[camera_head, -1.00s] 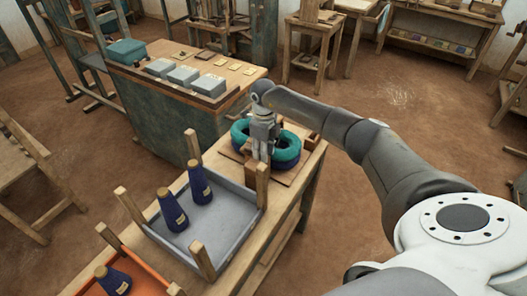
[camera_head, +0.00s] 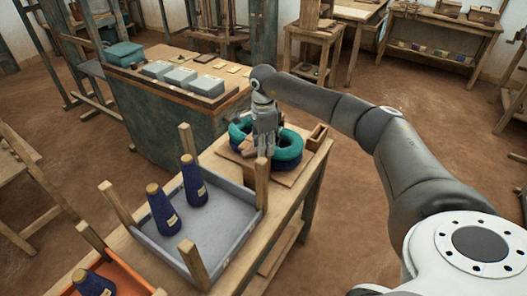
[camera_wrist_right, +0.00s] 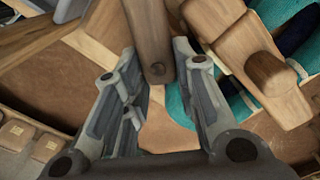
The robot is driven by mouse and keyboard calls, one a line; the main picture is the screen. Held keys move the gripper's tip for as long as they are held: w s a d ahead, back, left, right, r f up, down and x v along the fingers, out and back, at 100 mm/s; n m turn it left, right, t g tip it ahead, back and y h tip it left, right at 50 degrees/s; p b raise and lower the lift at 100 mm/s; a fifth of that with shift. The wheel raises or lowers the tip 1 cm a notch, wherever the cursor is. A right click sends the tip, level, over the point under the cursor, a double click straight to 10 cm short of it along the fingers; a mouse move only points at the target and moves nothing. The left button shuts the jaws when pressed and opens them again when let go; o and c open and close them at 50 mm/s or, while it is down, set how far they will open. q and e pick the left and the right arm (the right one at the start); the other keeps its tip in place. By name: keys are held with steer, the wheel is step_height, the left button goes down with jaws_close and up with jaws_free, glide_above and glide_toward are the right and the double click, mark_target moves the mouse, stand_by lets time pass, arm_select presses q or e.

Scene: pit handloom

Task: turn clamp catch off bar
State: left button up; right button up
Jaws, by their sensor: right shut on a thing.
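My right gripper (camera_head: 264,148) reaches down over the end of the wooden bench, at the teal and navy yarn rings. In the right wrist view its fingers (camera_wrist_right: 160,85) stand on either side of a dark brown wooden piece with a dark round pin (camera_wrist_right: 151,35), which looks like the clamp catch. The gripper is shut on this piece. A lighter wooden bar with a rounded block (camera_wrist_right: 240,55) lies just right of the fingers, over teal yarn. I cannot tell how the catch sits against the bar. In the head view the gripper hides the catch. My left gripper is out of view.
A grey tray (camera_head: 232,222) with corner posts holds two navy cones (camera_head: 163,212) beside the gripper. A post of it stands close in front. An orange tray (camera_head: 128,283) is at lower left. A worktable with grey boxes (camera_head: 202,84) stands behind. Floor at right is clear.

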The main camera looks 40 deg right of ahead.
steer(key=n, duration=0.1)
steer(key=n+b, duration=0.1)
steer(key=n, duration=0.1)
steer(key=shift+w+d+n+b, duration=0.1)
steer(key=shift+w+n+b, duration=0.1)
steer(key=shift+n+b, duration=0.1)
steer(key=shift+w+r+n+b, duration=0.15)
steer(key=shift+n+b, duration=0.4)
steer(key=shift+n, duration=1.35)
steer(key=o, duration=1)
step_height(320, 180, up, 12)
steer(key=shift+f, duration=0.1)
